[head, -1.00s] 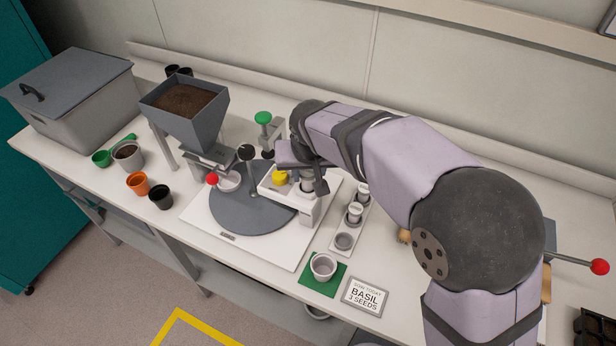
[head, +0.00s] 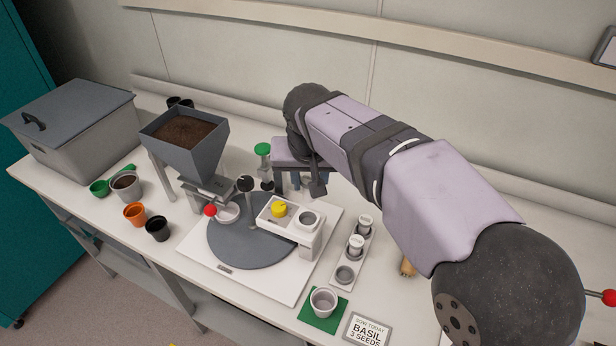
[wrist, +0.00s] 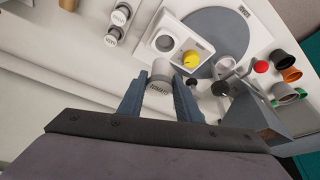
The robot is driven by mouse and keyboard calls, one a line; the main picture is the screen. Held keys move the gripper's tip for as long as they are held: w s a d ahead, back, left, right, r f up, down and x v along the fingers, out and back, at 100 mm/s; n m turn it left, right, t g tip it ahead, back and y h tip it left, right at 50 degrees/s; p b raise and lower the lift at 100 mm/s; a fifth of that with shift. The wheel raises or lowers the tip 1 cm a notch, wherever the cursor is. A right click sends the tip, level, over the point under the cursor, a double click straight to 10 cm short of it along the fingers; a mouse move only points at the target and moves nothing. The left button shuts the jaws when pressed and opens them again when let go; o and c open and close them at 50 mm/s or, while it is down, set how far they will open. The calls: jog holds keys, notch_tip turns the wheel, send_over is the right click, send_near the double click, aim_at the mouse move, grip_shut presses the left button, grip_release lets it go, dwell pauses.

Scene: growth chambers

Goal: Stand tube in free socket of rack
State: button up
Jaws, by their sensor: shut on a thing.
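The narrow white rack (head: 351,261) stands to the right of the station. Two capped tubes, one at the back (head: 365,224) and one in the middle (head: 356,243), stand in it. Its front socket (head: 345,274) is empty. The wrist view shows those two tubes (wrist: 114,34) at upper left, apart from my gripper.
The station's raised white holder (head: 308,241) has a yellow knob (head: 279,209) and an empty round opening (head: 307,218). The soil hopper (head: 185,138) and green-topped post (head: 263,150) stand nearby. A pot (head: 323,301) on a green mat and a basil sign (head: 369,330) lie in front.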

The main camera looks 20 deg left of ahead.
jog(key=s+d+f+m+g+h+p, duration=0.1)
jog(key=d+f+m+h+p, duration=0.2)
jog(key=d+f+m, duration=0.2)
jog(key=s+d+f+m+h+p, duration=0.1)
jog(key=d+f+m+h+p, duration=0.2)
jog(key=f+m, duration=0.5)
jog(key=d+m+p, duration=0.1)
jog(key=d+m, duration=0.1)
jog(key=m, duration=0.2)
jog(key=shift+s+f+g, duration=0.15)
jog(key=shift+s+g, duration=0.2)
jog(key=shift+g, duration=0.05)
jog(key=shift+d+f, duration=0.1)
jog(key=shift+f+b, duration=2.05)
jog(key=shift+f, duration=1)
jog(key=shift+f+b, duration=0.95)
jog(key=shift+b, duration=0.3)
jog(key=o, duration=1.1)
